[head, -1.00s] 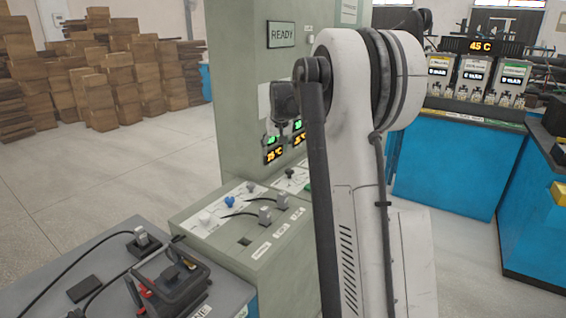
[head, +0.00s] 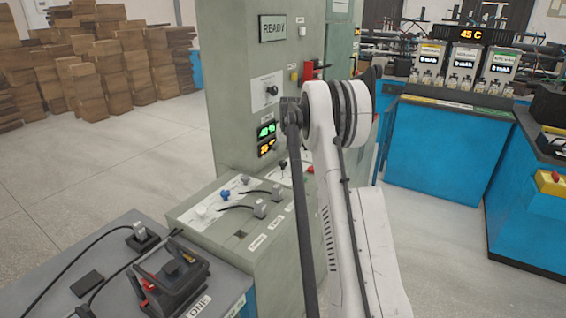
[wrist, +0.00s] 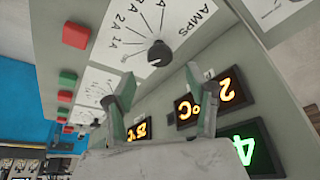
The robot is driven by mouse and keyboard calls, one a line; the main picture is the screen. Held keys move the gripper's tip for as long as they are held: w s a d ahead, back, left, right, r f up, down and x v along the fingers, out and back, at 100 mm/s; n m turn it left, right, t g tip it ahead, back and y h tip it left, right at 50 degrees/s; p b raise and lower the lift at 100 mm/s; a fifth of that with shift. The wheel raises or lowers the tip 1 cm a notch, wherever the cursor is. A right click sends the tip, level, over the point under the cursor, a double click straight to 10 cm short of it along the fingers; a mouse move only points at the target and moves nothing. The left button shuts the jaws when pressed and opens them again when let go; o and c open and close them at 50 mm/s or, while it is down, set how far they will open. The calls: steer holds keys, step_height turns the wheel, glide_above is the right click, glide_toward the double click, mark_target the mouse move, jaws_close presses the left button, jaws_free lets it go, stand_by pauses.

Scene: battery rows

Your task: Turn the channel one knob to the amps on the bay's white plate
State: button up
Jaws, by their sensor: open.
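In the head view a white plate with a black knob (head: 271,91) is on the upright grey cabinet, below the READY screen. In the wrist view a white dial plate (wrist: 128,22) marked AMPS has a round black knob (wrist: 159,53); its exact setting is too small to read. A second white dial plate (wrist: 97,84) lies lower left, with its centre partly hidden by my fingers. In the head view my arm hides the gripper.
Amber (wrist: 205,103) and green (wrist: 246,149) displays are beside the dials. Red and green buttons run along the panel's left side. The sloping console (head: 245,234) holds plugs and cables. A grey bench (head: 110,290) with a black device is front left. Open floor lies at left.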

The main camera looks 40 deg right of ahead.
mark_target(283, 162)
steer(key=shift+x, duration=3.2)
steer(key=shift+s, duration=0.1)
steer(key=shift+c, duration=0.5)
steer(key=c, duration=1)
steer(key=m+h+b, duration=0.1)
steer(key=m, duration=0.1)
steer(key=shift+a+m+g, duration=0.1)
steer(key=shift+m+g, duration=0.2)
steer(key=shift+m, duration=0.1)
steer(key=shift+m+g+h+b, duration=0.3)
steer(key=shift+m+g+b, duration=0.3)
steer(key=shift+m, duration=0.9)
